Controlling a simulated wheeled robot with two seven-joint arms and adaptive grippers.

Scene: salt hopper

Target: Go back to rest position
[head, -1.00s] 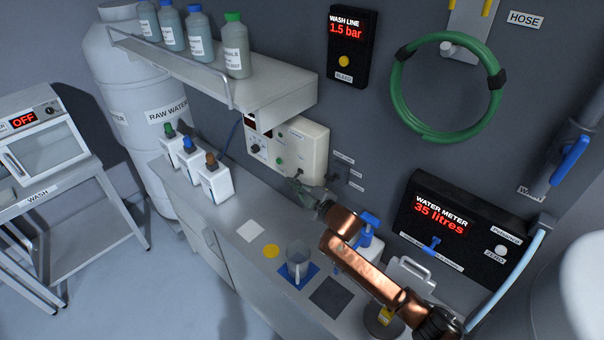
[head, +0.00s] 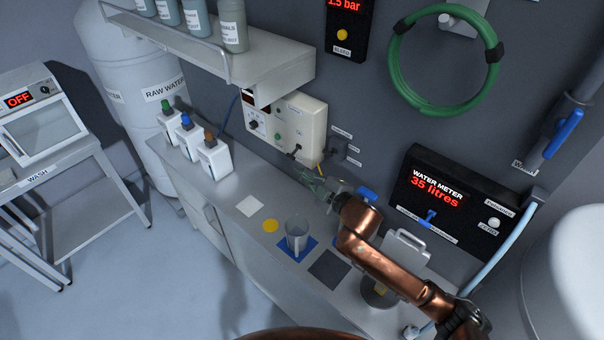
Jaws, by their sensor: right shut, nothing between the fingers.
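My right gripper (head: 316,186) is shut and empty. It hovers over the back part of the grey counter (head: 232,188), in front of the cream control box (head: 300,125) on the wall. Its copper-coloured arm comes in from the lower right and hides part of the counter behind it. My left gripper is not in view; a dark reddish curved shape shows at the bottom edge.
A clear jug (head: 296,233) stands on a blue mat (head: 291,254), beside a yellow disc (head: 270,226) and a dark square mat (head: 329,269). Three white bottles (head: 215,160) stand at the counter's left. A shelf (head: 262,68) overhangs the back. The water meter (head: 450,200) reads 35 litres.

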